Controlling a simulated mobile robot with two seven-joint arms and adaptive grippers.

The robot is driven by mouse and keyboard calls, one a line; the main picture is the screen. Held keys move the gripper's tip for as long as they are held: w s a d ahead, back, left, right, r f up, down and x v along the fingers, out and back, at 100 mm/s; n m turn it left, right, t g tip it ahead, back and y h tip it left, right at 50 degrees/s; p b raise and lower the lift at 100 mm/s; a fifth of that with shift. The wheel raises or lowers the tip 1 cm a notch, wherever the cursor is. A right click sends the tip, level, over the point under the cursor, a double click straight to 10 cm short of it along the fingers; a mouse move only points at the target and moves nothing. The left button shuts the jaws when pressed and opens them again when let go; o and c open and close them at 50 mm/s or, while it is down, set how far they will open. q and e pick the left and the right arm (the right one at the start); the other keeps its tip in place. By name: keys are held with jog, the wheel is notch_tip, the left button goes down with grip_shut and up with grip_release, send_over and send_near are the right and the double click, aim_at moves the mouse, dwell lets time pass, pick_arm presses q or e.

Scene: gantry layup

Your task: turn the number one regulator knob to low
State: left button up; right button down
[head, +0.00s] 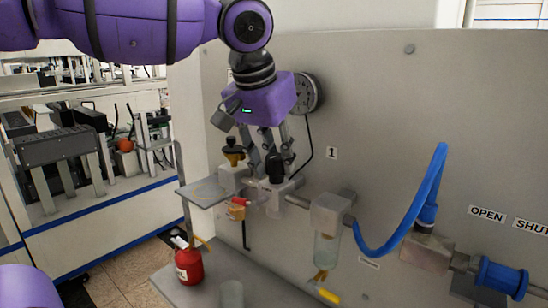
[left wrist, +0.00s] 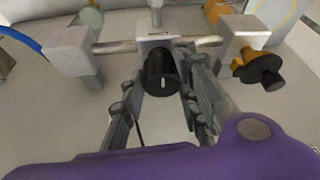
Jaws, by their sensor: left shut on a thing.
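The number one regulator knob (head: 275,169) is a black cylinder on a grey metal body (head: 273,196), left of a label reading 1 (head: 331,153). It also shows in the left wrist view (left wrist: 161,72), with a short white mark on its face near the lower edge. No low marking is readable. My right gripper is not in view.
A round gauge (head: 312,92) sits behind the gripper. Another black knob (head: 232,146) is left of it, over a grey plate (head: 205,192). Right are a clear-bowl filter (head: 326,248) and a blue hose (head: 390,243). A red can (head: 189,266) stands below left.

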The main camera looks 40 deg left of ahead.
pick_arm(q)
jog(key=shift+d+f, duration=0.1)
jog(key=shift+f, duration=0.05)
dwell(0.3)
jog(key=o, duration=0.8)
jog(key=shift+o, duration=1.2)
jog(key=shift+d, duration=0.2)
jog(key=shift+a, duration=0.1)
jog(key=shift+r, duration=0.25)
jog(key=shift+s+r, duration=0.1)
jog(key=shift+r, duration=0.3)
jog(key=v, duration=1.1)
jog(key=shift+f, duration=0.1)
